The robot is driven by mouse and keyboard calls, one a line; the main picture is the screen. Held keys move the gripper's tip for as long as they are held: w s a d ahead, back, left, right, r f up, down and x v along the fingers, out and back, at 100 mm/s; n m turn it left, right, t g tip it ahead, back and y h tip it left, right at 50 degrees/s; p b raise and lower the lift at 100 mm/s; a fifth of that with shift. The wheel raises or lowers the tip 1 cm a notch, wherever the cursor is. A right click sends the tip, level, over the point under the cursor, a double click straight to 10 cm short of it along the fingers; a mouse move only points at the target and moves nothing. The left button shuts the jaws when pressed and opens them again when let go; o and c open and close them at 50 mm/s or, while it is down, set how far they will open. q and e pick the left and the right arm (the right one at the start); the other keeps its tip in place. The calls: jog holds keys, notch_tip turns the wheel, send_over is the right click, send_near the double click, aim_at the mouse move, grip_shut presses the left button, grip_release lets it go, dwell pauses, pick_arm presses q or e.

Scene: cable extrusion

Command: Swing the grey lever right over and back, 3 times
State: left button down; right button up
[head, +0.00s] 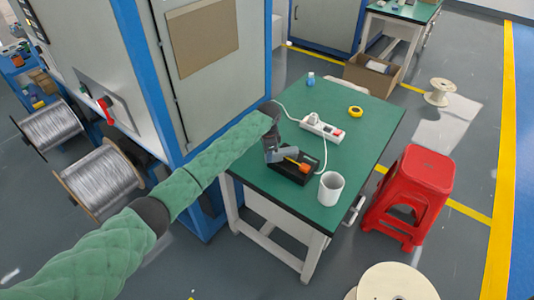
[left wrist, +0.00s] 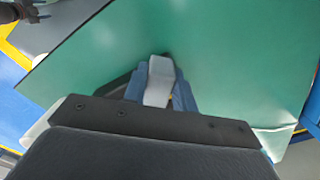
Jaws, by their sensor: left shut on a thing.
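My left gripper (head: 280,154) reaches in from the left over the green table and points down at a small black box (head: 286,174). In the left wrist view its blue fingers are shut on a pale grey piece (left wrist: 160,82), which looks like the grey lever. In the head view the gripper and wrist hide most of that lever, so its tilt cannot be told. An orange part with a yellow stem (head: 304,167) shows at the box beside the fingers. My right gripper is not in view.
A white mug (head: 331,188) stands close to the box. A white power strip (head: 322,128) with a cable lies behind, and a yellow tape roll (head: 355,111) lies farther right. A red stool (head: 411,190) stands right of the table. A tall cabinet (head: 215,85) stands at the left.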

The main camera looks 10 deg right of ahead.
pick_arm(q)
jog(key=c, duration=1.3)
grip_release()
jog(key=shift+c, duration=0.2)
jog(key=shift+o, duration=1.1)
jog(key=shift+r+b, duration=0.3)
jog(key=shift+r, duration=0.1)
notch_tip(320, 180, up, 6)
jog(key=shift+f+b, duration=0.25)
jog(key=shift+b, duration=0.8)
jog(key=shift+r, duration=0.75)
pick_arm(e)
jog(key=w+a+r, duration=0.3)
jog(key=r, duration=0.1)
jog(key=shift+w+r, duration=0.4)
pick_arm(q)
jog(key=shift+f, duration=0.1)
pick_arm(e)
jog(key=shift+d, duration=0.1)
